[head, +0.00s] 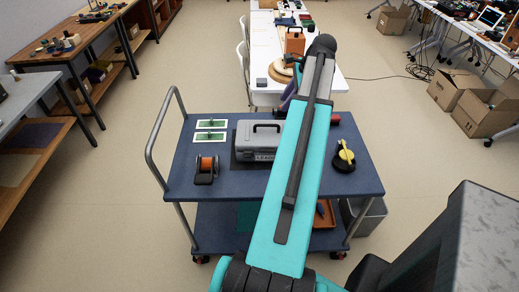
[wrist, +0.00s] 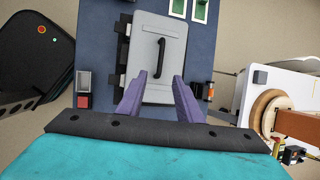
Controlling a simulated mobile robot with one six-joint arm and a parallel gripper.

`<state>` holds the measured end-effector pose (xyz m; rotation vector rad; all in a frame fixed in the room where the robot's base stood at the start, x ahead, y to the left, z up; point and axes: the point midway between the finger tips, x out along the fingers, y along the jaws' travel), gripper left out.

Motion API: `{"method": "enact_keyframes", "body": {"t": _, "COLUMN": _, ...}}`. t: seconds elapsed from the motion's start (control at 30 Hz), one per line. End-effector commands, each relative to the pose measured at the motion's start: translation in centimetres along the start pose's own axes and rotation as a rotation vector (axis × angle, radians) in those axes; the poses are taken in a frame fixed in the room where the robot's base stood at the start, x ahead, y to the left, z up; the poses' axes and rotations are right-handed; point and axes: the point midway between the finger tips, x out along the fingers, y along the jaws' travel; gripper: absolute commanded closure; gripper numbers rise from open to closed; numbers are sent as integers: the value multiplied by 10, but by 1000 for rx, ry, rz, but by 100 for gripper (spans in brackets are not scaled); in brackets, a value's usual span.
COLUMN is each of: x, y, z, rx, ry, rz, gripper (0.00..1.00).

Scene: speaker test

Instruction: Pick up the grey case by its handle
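The grey case (head: 256,150) lies on the blue cart top, on a dark patch, left of my arm. Its handle is on the upper face. In the wrist view the case (wrist: 147,35) shows from above, with its dark handle (wrist: 160,58) lengthwise near the middle. My gripper (wrist: 159,86) is open, with its two purple fingers spread apart near the case's lower end in that view. Nothing is between the fingers, and the handle lies beyond their tips. How high they are above the case I cannot tell. In the head view my arm hides most of the gripper.
The blue cart (head: 225,185) also carries an orange spool (head: 206,166), two green cards (head: 211,124) and a yellow-and-black item (head: 345,156). A white table (head: 332,75) with an orange box (head: 294,40) stands behind. A push rail (head: 152,140) rises at the cart's left end.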

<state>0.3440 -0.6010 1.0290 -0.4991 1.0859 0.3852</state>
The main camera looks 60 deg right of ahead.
Motion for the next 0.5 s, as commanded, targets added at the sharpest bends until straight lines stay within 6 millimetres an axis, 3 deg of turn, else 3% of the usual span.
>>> {"method": "enact_keyframes", "body": {"t": 0.5, "x": 7, "y": 1, "z": 5, "rx": -8, "ry": -2, "rz": 3, "gripper": 67}}
